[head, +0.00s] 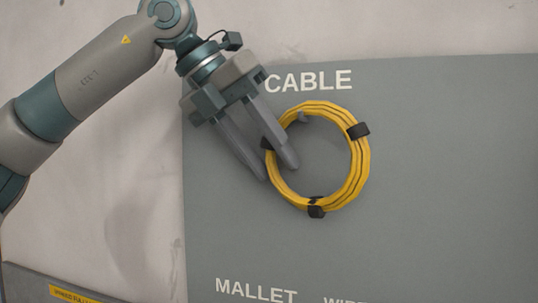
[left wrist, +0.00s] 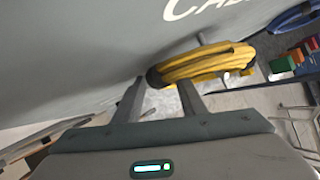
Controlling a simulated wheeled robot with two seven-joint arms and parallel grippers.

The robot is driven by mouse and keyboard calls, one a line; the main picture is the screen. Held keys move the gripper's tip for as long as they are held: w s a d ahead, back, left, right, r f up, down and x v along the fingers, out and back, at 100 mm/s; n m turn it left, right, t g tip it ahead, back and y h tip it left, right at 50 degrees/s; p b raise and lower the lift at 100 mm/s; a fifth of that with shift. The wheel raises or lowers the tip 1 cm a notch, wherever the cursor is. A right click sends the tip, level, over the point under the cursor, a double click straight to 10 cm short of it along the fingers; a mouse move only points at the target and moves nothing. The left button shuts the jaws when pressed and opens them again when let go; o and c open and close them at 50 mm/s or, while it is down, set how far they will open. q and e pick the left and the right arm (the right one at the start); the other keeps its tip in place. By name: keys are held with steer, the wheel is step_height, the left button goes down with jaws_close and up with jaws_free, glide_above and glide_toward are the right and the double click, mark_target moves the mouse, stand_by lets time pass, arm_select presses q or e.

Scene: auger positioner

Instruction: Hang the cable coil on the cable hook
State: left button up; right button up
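The yellow cable coil (head: 360,174) with black ties is in front of the grey board, below the word CABLE. A small grey hook (head: 302,118) shows just inside the coil's upper left rim, and the coil appears to hang on it. My left gripper (head: 277,171) is at the coil's left side, with one finger outside the ring and one over its inside. In the left wrist view the fingers (left wrist: 160,84) stand apart with a gap, and the coil (left wrist: 215,62) lies just beyond their tips. Whether a finger touches the coil I cannot tell. My right gripper is not in view.
The grey board (head: 450,220) carries MALLET and another, cut-off label lower down. Its right part is bare. In the left wrist view a blue coil (left wrist: 292,18) and several coloured bins (left wrist: 283,64) show at the right.

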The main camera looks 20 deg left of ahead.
arm_select(q)
steer(key=shift+w+a+f, duration=0.25)
steer(key=shift+f, duration=0.05)
stand_by(0.5)
steer(key=shift+a+r+b, duration=0.15)
steer(key=shift+r+b, duration=0.15)
steer(key=shift+r, duration=0.15)
steer(key=b+v, duration=0.3)
steer(key=v, duration=1.4)
steer(key=shift+s+d, duration=0.3)
steer(key=shift+s, duration=0.05)
steer(key=shift+w+a, duration=0.1)
